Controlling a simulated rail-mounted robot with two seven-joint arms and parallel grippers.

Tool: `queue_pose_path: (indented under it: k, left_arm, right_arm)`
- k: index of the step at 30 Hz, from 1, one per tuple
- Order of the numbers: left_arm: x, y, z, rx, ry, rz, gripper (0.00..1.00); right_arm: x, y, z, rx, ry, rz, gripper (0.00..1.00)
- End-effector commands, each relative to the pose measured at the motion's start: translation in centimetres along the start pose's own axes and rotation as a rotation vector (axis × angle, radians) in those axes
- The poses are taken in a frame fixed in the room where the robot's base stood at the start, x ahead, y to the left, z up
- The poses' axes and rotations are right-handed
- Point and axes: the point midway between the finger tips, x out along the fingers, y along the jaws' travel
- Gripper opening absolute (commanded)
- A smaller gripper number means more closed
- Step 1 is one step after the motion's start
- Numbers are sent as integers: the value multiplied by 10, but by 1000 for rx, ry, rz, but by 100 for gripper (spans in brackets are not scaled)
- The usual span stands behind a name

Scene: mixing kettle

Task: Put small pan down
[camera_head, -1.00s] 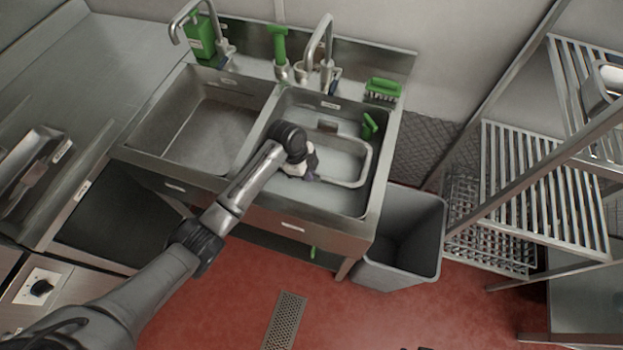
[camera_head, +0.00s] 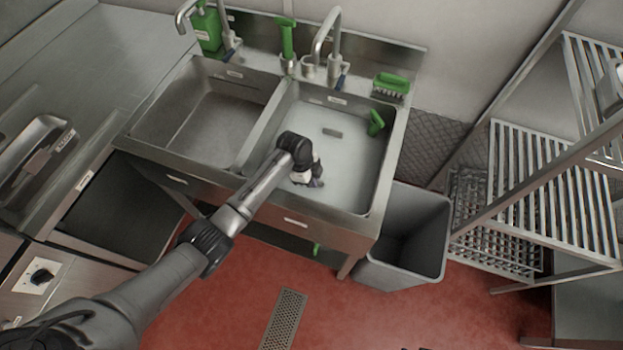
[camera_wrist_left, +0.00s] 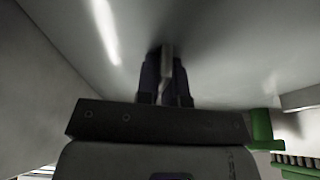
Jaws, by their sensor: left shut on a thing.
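My left gripper (camera_head: 312,182) reaches down into the right basin (camera_head: 378,190) of the steel sink. In the left wrist view my left gripper (camera_wrist_left: 166,90) has its dark fingers shut on a thin grey edge, which I take for the rim of the small pan (camera_wrist_left: 167,62). The rest of the pan cannot be made out in the head view; the basin shows a pale, cloudy surface there. My right gripper is not in view.
A small grey block (camera_head: 332,132) and a green item (camera_head: 376,122) are in the right basin. The left basin (camera_head: 205,120) looks empty. A green brush (camera_head: 392,84) and taps stand behind. A grey bin (camera_head: 405,240) and slatted rack (camera_head: 550,185) are at right.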

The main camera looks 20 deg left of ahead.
Motion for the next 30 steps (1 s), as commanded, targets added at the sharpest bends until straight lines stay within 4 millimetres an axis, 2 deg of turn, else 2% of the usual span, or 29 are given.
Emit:
queue_pose_path:
  k: [6,7,14,23,26,30]
  left_arm:
    - [4,-1,1,1,0,-2,0]
    - [4,0,1,0,0,1,11]
    - [4,0,1,0,0,0,33]
    - [0,0,0,0,0,0,34]
    - [-9,-1,0,0,0,-3,34]
    - [-34,-1,0,0,-1,-2,34]
  right_arm:
    - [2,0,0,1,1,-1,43]
    - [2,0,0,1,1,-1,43]
    - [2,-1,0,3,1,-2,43]
    - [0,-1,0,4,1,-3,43]
    - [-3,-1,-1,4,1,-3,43]
    - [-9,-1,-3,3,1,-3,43]
